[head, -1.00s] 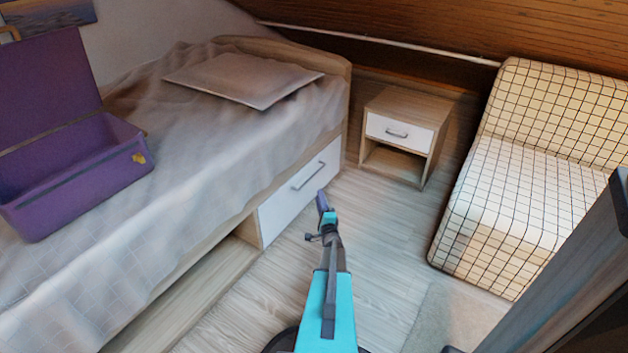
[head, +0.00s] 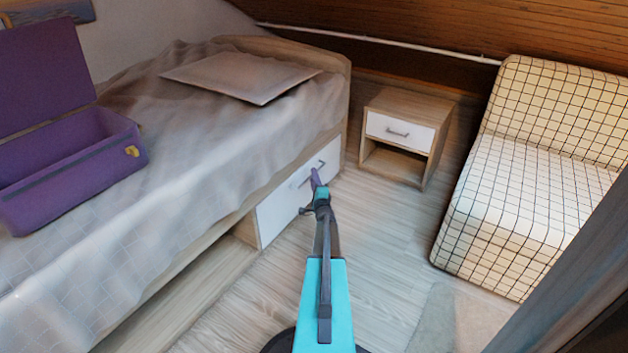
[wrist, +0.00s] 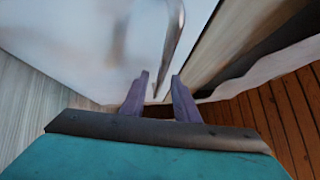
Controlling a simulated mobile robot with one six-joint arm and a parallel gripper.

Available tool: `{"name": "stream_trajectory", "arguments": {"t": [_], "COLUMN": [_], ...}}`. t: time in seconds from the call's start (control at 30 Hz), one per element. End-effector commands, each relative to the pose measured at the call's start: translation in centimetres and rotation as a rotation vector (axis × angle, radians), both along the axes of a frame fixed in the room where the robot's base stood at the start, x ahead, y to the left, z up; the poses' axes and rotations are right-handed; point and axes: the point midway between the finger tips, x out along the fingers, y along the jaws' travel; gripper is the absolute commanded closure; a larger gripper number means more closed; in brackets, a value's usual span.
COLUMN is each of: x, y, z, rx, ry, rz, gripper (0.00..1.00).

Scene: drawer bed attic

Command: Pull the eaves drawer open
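The white drawer front (head: 280,212) is set low in the side of the bed and looks shut. Its grey bar handle (head: 303,180) is partly hidden behind my gripper (head: 316,175) in the head view. In the wrist view the handle (wrist: 174,45) stands out from the white front (wrist: 95,40), just beyond the fingertips. The handle lies roughly in line with the gap, towards the right finger. I cannot tell whether a finger touches it.
The bed (head: 150,185) carries a pillow (head: 240,76) and an open purple case (head: 70,168). A wooden nightstand (head: 405,135) stands beyond the drawer. A checked chair (head: 530,190) is at the right. The floor (head: 375,235) between bed and chair is clear.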

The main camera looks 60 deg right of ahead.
Motion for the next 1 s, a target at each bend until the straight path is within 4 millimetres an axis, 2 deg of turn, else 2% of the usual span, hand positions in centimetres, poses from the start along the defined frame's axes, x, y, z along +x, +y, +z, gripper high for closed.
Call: {"name": "stream_trajectory", "arguments": {"t": [0.3,0.47,0.5,0.67,0.7,1.0], "x": [0.2,0.2,0.2,0.2,0.3,0.2], "y": [-0.1,0.0,0.0,0.0,-0.6,0.6], "z": [0.0,0.0,0.0,0.0,0.0,0.1], "rx": [0.000,0.000,0.000,0.000,0.000,0.002], "ry": [0.000,0.000,0.000,0.000,-0.001,-0.001], "rz": [0.001,0.001,0.001,0.001,0.002,0.010], "gripper": [0.72,0.97,1.00,1.00,1.00,1.00]}}
